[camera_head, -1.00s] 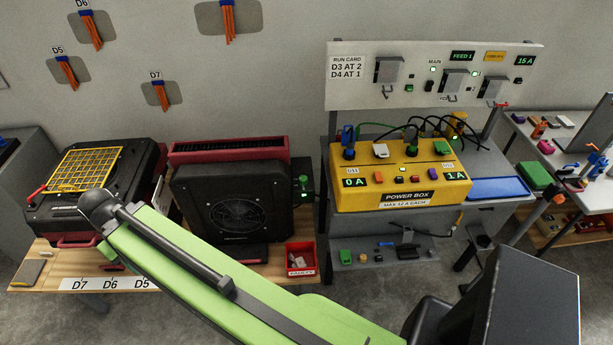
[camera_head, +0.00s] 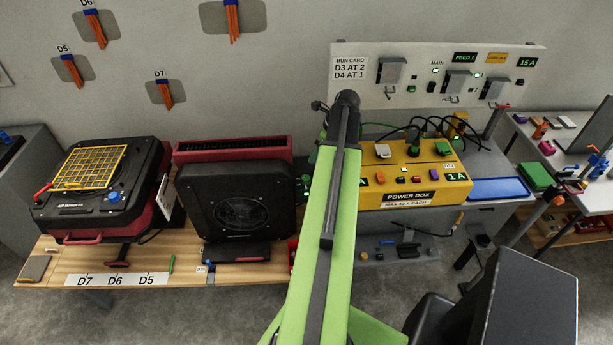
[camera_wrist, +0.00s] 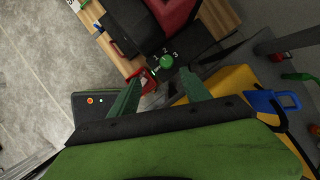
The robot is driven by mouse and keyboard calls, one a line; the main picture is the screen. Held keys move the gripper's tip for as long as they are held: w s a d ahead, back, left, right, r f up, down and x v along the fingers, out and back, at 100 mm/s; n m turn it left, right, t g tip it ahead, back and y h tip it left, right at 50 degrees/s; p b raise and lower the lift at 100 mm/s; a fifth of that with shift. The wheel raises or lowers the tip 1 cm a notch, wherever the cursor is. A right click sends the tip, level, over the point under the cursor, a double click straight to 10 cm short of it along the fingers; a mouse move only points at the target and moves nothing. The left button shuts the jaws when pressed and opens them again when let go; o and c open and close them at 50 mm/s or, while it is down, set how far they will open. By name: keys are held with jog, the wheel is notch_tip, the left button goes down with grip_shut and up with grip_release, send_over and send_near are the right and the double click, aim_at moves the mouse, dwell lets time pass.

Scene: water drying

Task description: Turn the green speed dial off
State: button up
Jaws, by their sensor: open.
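The green speed dial (camera_wrist: 167,61) shows in the wrist view as a round green knob on a dark panel, with white numbers 1, 2 and 3 around it. Its exact pointer setting is too small to read. My gripper (camera_wrist: 160,73) is open and empty. Its two green fingers point toward the dial, which appears just beyond and between the fingertips, apart from them. In the head view a small green part of the dial (camera_head: 305,179) shows beside my arm, which hides much of that area.
A red bin (camera_wrist: 147,77) lies near the left finger in the wrist view. The yellow power box (camera_head: 425,180) with plugs and cables stands to the right. A black fan unit (camera_head: 232,205) stands left of my arm, on the wooden table (camera_head: 190,257).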

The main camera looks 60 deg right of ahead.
aim_at(306, 177)
jog(key=shift+m, duration=0.6)
jog(key=b+x, duration=0.5)
jog(key=s+d+b+x, duration=0.1)
jog(key=b+x, duration=1)
jog(key=shift+s+d+f, duration=0.2)
jog(key=shift+d+f, duration=0.1)
jog(key=shift+f, duration=0.4)
jog(key=shift+r, duration=0.1)
grip_shut()
jog(key=shift+a, duration=0.15)
